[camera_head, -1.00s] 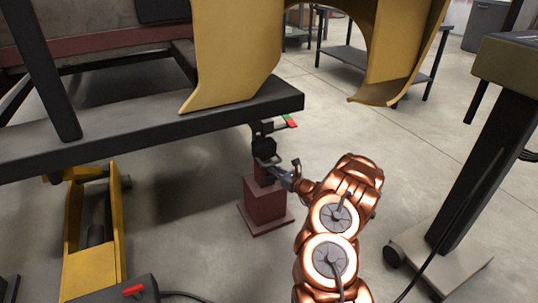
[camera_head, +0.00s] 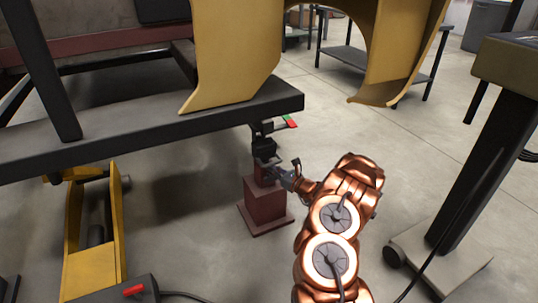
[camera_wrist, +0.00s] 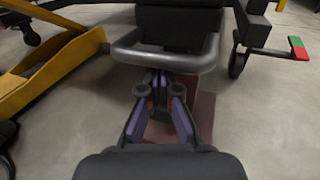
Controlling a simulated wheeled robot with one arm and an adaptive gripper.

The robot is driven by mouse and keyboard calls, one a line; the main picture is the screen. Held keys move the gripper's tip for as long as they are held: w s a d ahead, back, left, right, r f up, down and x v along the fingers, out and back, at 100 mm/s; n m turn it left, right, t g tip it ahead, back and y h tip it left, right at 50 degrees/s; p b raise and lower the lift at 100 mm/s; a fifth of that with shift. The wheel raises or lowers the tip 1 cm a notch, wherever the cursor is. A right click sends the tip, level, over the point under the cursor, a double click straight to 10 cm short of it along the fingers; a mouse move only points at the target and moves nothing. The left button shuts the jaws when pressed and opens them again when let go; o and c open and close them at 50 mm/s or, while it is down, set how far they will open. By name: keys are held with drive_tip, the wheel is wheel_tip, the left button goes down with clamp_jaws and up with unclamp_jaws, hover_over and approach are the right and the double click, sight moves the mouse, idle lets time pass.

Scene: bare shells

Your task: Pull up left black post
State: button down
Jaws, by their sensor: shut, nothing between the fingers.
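A black post (camera_head: 262,138) stands on a dark red pedestal under the corner of the dark beam in the head view. In the wrist view a dark block (camera_wrist: 180,22) with a grey bar (camera_wrist: 165,57) across it lies just beyond the fingers; I cannot tell whether it is the same post. My gripper (camera_head: 270,174) is beside the pedestal's upper part, below the black post. In the wrist view its purple-padded fingers (camera_wrist: 163,85) come together at the tips, with nothing seen held. Whether the fingertips touch anything is hard to tell.
The dark red pedestal (camera_head: 266,203) stands on the floor. The dark beam (camera_head: 150,125) and yellow curved shell (camera_head: 235,55) hang above. A yellow jack (camera_head: 93,265) is at left, a dark column stand (camera_head: 475,180) at right. A red-green tab (camera_head: 288,121) sticks out near the post.

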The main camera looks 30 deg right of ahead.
drive_tip(key=shift+r+p, duration=2.4)
drive_tip(key=shift+r, duration=3.4)
drive_tip(key=shift+f, duration=0.2)
drive_tip(key=shift+f+b, duration=0.45)
drive_tip(key=shift+f, duration=0.7)
drive_tip(key=s+p, duration=0.5)
drive_tip(key=s, duration=0.4)
drive_tip(key=shift+a, duration=0.4)
